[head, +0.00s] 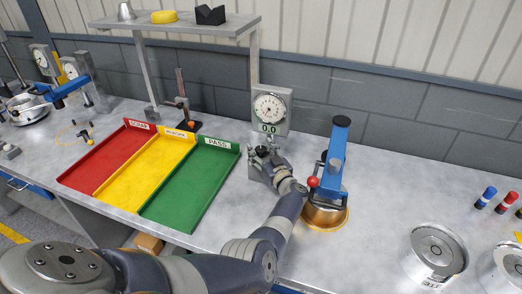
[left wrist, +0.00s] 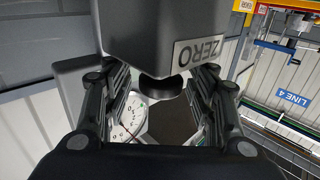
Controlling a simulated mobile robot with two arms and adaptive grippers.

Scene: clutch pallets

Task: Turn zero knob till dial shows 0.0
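The grey gauge box (head: 272,108) stands at the back of the bench, with a round white dial (head: 269,107). The dial (left wrist: 130,118) shows partly behind a finger. My left gripper (head: 262,152) is just below the gauge box. In the wrist view its fingers (left wrist: 160,97) are spread on both sides of the knob, with visible gaps. My right gripper is not in view.
Red (head: 108,160), yellow (head: 150,170) and green (head: 193,185) trays lie left of my arm. A blue lever tool (head: 333,160) with a red ball stands on a brass-coloured part (head: 326,217) close to its right. A shelf (head: 180,27) stands behind.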

